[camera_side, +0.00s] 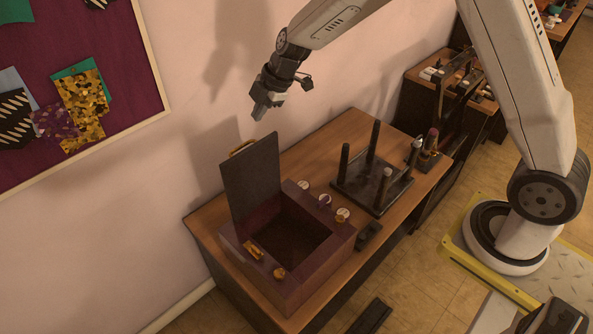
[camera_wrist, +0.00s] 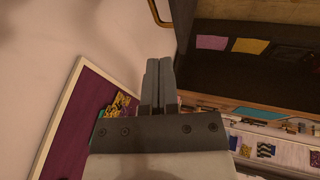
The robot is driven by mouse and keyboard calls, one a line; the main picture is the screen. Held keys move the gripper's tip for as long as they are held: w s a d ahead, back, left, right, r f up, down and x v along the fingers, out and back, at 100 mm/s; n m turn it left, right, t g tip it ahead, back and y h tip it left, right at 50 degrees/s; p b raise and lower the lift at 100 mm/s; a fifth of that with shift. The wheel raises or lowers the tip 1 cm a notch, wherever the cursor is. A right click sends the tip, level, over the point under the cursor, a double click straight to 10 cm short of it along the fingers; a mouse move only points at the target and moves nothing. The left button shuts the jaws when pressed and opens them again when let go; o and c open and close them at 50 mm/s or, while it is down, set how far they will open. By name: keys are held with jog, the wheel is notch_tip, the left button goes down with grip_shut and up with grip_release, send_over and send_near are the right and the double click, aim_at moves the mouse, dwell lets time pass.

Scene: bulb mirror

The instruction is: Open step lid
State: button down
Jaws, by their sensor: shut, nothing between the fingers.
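The purple box (camera_side: 312,277) stands on the wooden table, and its dark inside is exposed. Its dark lid (camera_side: 250,178) stands about upright at the back left edge of the box, with a gold handle (camera_side: 242,148) at its top. My gripper (camera_side: 258,115) is above the lid's top edge, apart from it, with its fingers pointing down. In the wrist view the two fingers (camera_wrist: 158,68) are together with nothing between them. A gold bar like the handle (camera_wrist: 159,14) shows at the top of that view, beyond the fingertips.
A dark base with several upright posts (camera_side: 372,150) stands right of the box on the table (camera_side: 322,138). Small knobs (camera_side: 324,200) sit on the box rim. The wall is close behind the lid, with a purple pinboard (camera_side: 115,45) at left. The air around my gripper is clear.

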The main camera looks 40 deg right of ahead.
jog(key=shift+f, duration=0.1)
jog(key=x, duration=0.9)
jog(key=shift+a+f, duration=0.2)
jog(key=shift+f, duration=0.15)
jog(key=shift+w, duration=0.15)
jog(key=w, duration=0.2)
jog(key=w+f, duration=0.1)
jog(key=w, duration=0.2)
dwell(0.5)
jog(key=shift+r, duration=0.1)
jog(key=d+r, duration=0.3)
jog(key=r, duration=0.6)
jog(key=shift+s, duration=0.45)
jog(key=shift+r, duration=0.1)
